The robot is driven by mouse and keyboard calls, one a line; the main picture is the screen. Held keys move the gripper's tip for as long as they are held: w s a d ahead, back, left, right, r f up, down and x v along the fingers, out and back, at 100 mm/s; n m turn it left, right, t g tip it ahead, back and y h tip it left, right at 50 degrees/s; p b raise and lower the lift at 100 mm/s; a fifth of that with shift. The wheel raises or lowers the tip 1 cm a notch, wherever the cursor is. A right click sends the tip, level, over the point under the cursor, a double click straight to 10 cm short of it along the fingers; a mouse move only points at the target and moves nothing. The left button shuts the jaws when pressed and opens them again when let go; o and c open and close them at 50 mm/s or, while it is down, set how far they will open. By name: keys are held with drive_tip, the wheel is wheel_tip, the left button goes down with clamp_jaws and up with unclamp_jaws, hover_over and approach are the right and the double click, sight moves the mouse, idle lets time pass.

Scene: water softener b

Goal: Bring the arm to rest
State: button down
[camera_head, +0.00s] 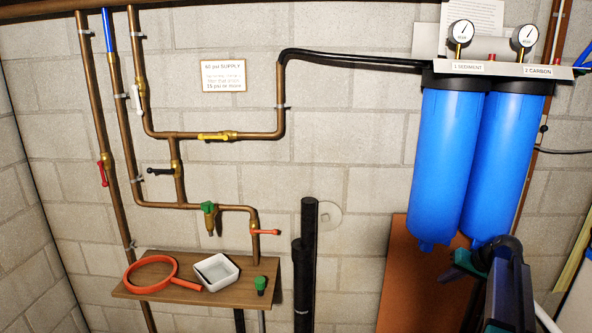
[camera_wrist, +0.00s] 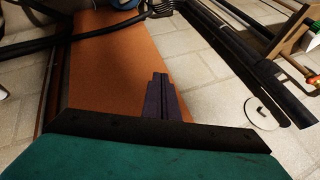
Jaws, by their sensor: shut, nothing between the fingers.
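My arm (camera_head: 507,290) stands at the lower right of the head view, in front of the brown board (camera_head: 405,270) and just below the blue filter housings. It is bent, with its dark upper joint near the bottoms of the housings. My gripper (camera_wrist: 159,80) shows in the wrist view with its two dark fingers together, shut and empty. The brown board (camera_wrist: 110,65) lies behind the fingers there. In the head view I cannot make out the fingertips clearly.
Blue filter housings (camera_head: 445,165) hang from a bracket with two gauges. Copper pipes with valves run along the block wall at left. A wooden shelf (camera_head: 190,293) holds an orange ring-shaped tool (camera_head: 150,259), a white tray (camera_head: 233,279) and a green-topped piece (camera_head: 261,284). Black pipes (camera_head: 309,225) stand beside it.

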drive_tip(key=s+a+f+g, duration=0.2)
drive_tip(key=s+a+f, duration=0.3)
drive_tip(key=a+f, duration=0.4)
drive_tip(key=s+a+f+n+g, duration=0.1)
drive_tip(key=s+a+f+g, duration=0.1)
drive_tip(key=s+a+f, duration=0.65)
drive_tip(key=s+a+f+g, duration=0.25)
drive_tip(key=a+f, duration=0.35)
drive_tip(key=f, duration=0.7)
drive_tip(key=s+a+f+n+g+h, duration=0.1)
drive_tip(key=s+a+f, duration=0.2)
drive_tip(key=s, duration=0.7)
drive_tip(key=s+a+f+g+h, duration=0.1)
drive_tip(key=s+a+f+g, duration=0.1)
drive_tip(key=s+f, duration=0.4)
drive_tip(key=s+a+f+n+g+h, duration=0.1)
drive_tip(key=s+a+f, duration=0.3)
drive_tip(key=s, duration=1)
drive_tip(key=shift+s+f+n+g, duration=0.3)
drive_tip(key=shift+f+g, duration=0.3)
drive_tip(key=shift+g, duration=0.15)
